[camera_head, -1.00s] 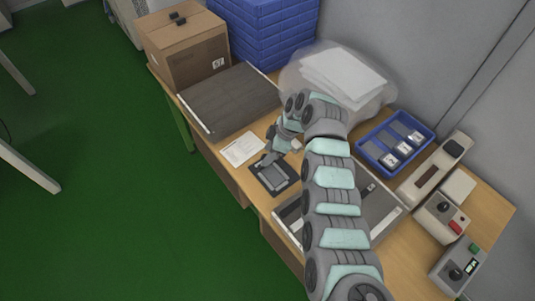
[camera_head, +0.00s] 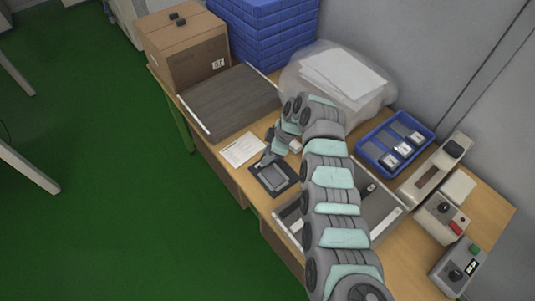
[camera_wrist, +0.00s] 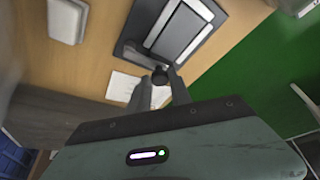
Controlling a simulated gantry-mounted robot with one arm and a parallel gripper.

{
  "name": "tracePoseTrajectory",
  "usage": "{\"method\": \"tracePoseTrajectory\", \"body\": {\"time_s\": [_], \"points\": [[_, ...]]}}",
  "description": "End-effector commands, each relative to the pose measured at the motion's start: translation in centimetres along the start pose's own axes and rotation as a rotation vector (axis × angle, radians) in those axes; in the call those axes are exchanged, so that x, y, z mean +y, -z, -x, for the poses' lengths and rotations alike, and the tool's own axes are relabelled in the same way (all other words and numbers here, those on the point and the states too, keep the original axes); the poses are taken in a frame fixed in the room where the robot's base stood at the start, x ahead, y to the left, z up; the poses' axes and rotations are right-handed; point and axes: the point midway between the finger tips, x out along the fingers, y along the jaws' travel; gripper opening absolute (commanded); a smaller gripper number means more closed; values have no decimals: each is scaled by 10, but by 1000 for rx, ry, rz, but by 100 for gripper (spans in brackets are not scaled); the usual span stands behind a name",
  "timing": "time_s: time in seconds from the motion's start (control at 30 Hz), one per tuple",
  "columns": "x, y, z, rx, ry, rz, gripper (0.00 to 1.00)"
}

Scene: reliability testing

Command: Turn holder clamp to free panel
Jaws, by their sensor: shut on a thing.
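In the wrist view the holder (camera_wrist: 207,32) is at top centre and the panel (camera_wrist: 178,28) shows as a pale-edged rectangle. The clamp is a grey bar along the holder's near edge, with a dark round knob (camera_wrist: 160,76) at its end. My gripper (camera_wrist: 160,82) is shut on the clamp's knob, with one finger on each side. In the head view my gripper (camera_head: 267,158) is at the holder's upper edge, and my wrist partly hides it.
A white paper (camera_head: 243,149) lies left of the holder. A grey slab (camera_head: 232,103), cardboard box (camera_head: 186,60) and blue crates (camera_head: 262,35) stand behind. A blue tray (camera_head: 431,133) and control boxes (camera_head: 441,217) are to the right. A small white block (camera_head: 296,146) is beside my wrist.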

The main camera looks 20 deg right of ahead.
Motion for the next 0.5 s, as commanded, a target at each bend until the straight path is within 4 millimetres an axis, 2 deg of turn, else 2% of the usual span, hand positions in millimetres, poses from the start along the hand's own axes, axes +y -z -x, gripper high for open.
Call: {"method": "tracePoseTrajectory", "body": {"time_s": [0.5], "points": [[0, 2, -1, 1, -10, -26, 0]]}}
